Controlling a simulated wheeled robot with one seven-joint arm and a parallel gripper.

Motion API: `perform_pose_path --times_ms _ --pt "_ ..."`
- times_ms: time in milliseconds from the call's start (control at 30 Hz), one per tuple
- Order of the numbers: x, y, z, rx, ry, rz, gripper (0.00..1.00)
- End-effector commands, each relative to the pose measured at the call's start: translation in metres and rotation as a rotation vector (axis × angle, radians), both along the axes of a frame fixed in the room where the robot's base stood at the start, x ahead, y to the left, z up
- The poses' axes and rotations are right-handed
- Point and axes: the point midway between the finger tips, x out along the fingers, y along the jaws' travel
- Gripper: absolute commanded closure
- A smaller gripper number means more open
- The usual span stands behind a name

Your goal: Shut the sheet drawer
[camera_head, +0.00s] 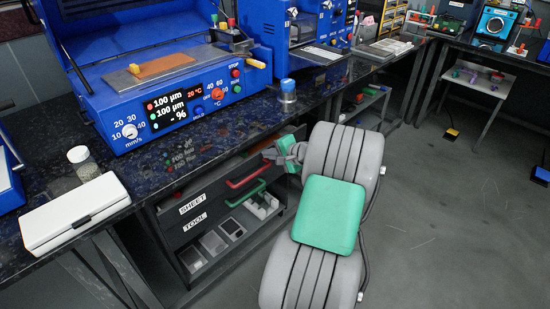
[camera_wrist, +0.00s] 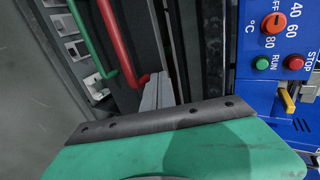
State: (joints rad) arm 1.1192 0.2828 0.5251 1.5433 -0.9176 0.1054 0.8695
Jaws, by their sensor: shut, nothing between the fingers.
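The sheet drawer (camera_head: 182,211) has a dark front with a white SHEET label and a red bar handle (camera_head: 247,170), under the bench top. The red handle (camera_wrist: 112,35) also shows in the wrist view. How far the drawer stands out is hard to tell. My gripper (camera_head: 268,154) is grey with a green housing and is shut and empty. It is near the right end of the red handle, below the bench edge. In the wrist view the gripper's fingers (camera_wrist: 160,92) point towards the drawer fronts, close to the handle's end. Contact cannot be told.
The tool drawer (camera_head: 183,236) with a green handle (camera_head: 245,193) is just below, over several small trays (camera_head: 213,242). The bench top (camera_head: 215,132) overhangs close above. A blue coating machine (camera_head: 130,60), a white box (camera_head: 75,212) and a blue-lidded jar (camera_head: 288,95) stand on it.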

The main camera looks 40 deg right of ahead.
Motion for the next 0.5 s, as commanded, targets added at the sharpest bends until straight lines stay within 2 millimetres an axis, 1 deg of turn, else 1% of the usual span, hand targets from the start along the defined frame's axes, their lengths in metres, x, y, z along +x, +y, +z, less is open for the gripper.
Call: perform_pose_path --times_ms 267,367,500 --pt "0.002 0.000 0.001 0.000 0.000 0.000 1.00" --pt "0.012 0.000 0.002 0.000 0.000 0.001 1.00" --pt "0.034 0.002 0.002 -0.001 -0.001 0.003 1.00"
